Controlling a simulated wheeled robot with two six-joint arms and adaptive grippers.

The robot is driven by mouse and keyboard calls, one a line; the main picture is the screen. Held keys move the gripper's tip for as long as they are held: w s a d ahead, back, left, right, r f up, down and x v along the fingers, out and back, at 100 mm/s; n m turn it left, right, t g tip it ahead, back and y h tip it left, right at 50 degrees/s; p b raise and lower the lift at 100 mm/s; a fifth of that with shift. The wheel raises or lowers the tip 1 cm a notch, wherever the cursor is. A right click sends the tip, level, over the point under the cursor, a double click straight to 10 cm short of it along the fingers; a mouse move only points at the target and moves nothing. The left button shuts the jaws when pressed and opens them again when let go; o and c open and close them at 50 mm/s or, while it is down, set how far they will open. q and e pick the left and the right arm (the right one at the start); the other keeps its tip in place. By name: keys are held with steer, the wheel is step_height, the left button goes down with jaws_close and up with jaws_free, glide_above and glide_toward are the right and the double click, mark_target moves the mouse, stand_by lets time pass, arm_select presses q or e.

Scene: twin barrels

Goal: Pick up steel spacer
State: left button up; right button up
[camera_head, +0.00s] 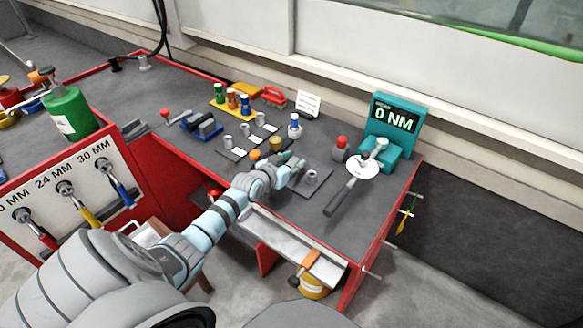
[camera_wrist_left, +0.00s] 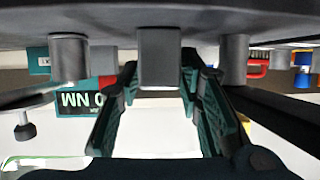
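My left gripper (camera_head: 292,165) reaches over the bench, low above a dark mat (camera_head: 318,168). In the left wrist view, which is upside down, its two teal fingers (camera_wrist_left: 160,105) are apart. A grey metal block-like piece (camera_wrist_left: 158,55), which looks like a steel spacer, stands in line with the gap between them. I cannot tell whether the fingers touch it. Two more grey cylinders stand either side, one at left (camera_wrist_left: 70,58) and one at right (camera_wrist_left: 233,58). In the head view a small grey cylinder (camera_head: 311,177) stands just right of the gripper. My right gripper is not in view.
A teal torque gauge reading 0 NM (camera_head: 393,125) stands at the back right, with a dark-handled tool (camera_head: 345,192) before it. A green tank (camera_head: 68,112) is far left.

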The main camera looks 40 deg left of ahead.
arm_select(q)
jaws_close()
steer(key=shift+r, duration=0.15)
